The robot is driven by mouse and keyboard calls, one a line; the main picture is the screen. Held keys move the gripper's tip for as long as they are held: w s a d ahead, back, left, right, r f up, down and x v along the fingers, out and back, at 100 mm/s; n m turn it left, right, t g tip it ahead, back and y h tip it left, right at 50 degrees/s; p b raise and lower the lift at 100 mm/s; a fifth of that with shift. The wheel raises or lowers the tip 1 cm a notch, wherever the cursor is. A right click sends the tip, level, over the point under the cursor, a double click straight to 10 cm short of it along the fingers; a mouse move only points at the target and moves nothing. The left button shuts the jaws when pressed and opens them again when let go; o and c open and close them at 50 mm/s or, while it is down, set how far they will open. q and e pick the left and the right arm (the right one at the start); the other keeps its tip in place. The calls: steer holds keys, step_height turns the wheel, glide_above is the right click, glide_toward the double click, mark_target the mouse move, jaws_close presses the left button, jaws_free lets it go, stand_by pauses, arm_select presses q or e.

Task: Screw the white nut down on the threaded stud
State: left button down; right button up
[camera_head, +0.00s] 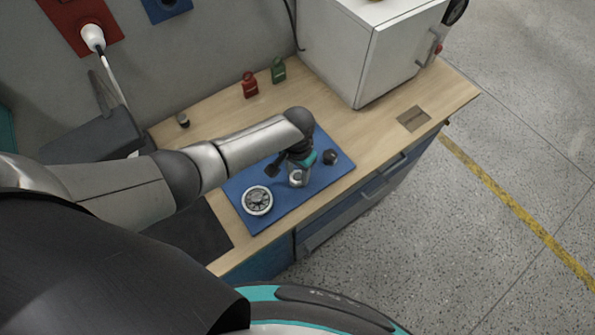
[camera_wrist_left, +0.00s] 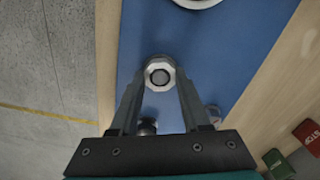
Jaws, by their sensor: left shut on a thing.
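The white nut (camera_wrist_left: 160,65) is in the left wrist view, between the tips of my left gripper (camera_wrist_left: 160,76), which is shut on it. The grey round end of the threaded stud (camera_wrist_left: 160,77) shows inside the nut's opening; how far down the nut sits cannot be told. In the head view my left gripper (camera_head: 298,175) points down over the blue mat (camera_head: 240,184), with the nut small and partly covered at its tips. My right gripper is not in view.
A round metal part with a pale rim (camera_head: 257,201) lies left of the gripper on the mat. A dark knob-like part (camera_head: 330,157) stands to the right.

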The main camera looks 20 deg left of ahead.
arm_select(q)
steer(key=m, duration=0.3)
steer(key=shift+w+m, duration=0.1)
steer(key=shift+m, duration=0.3)
steer(key=m, duration=0.4)
steer(key=shift+c, duration=1.5)
jaws_free()
steer(key=shift+c, duration=0.8)
